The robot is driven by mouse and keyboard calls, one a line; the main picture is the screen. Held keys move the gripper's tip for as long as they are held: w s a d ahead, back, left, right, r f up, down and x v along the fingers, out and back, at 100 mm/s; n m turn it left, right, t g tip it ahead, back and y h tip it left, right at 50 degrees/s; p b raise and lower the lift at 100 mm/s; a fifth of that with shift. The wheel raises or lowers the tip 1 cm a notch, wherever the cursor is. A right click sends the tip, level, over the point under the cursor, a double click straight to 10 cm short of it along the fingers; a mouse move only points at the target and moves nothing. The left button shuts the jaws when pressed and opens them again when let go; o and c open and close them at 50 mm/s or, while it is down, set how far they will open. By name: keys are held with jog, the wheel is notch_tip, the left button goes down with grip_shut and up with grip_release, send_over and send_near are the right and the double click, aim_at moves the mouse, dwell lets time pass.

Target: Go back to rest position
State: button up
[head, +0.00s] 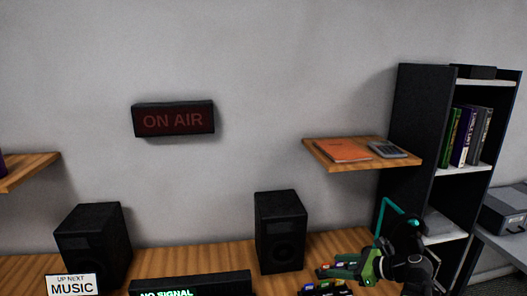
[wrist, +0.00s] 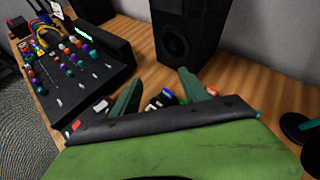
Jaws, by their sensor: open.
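My gripper (head: 340,267) is at the lower right of the head view, low over the wooden desk. In the wrist view my gripper (wrist: 160,90) shows two green fingers spread apart, with nothing held between them. Small coloured items (wrist: 166,98) lie beyond and below the fingers, partly hidden by the gripper body. In the head view, similar small items (head: 325,287) sit at the bottom edge, just below the gripper. I cannot tell whether the fingers touch any of them.
A black speaker (head: 280,232) stands left of my gripper; another speaker (head: 93,245) is farther left. A mixer (wrist: 85,75) with coloured knobs and cables is at left in the wrist view. A wooden shelf (head: 318,153) and a black bookcase (head: 415,120) rise behind the arm.

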jog(key=s+a+f+n+g+h+p, duration=0.1)
jog(key=s+a+f+n+g+h, duration=0.2)
jog(key=a+n, duration=0.6)
jog(key=s+a+f+n+g+h+p, duration=0.15)
jog(key=a+f+n+g, duration=0.3)
jog(key=a, duration=0.75)
jog(key=s+d+n+h, duration=0.1)
jog(key=d+n, duration=0.1)
jog(key=n, duration=0.1)
jog(key=s+d+f+n+h, duration=0.1)
jog(key=d+n+h, duration=0.1)
jog(key=d+n, duration=0.1)
jog(key=s+d+n+g+h, duration=0.1)
jog(key=d+n, duration=0.1)
jog(key=n, duration=0.1)
jog(key=shift+d+f, duration=0.2)
jog(key=shift+f, duration=0.15)
jog(key=shift+d+n+h, duration=0.35)
jog(key=shift+d+n, duration=0.05)
jog(key=shift+n, duration=0.35)
jog(key=shift+d+n, duration=0.1)
jog(key=shift+n, duration=0.4)
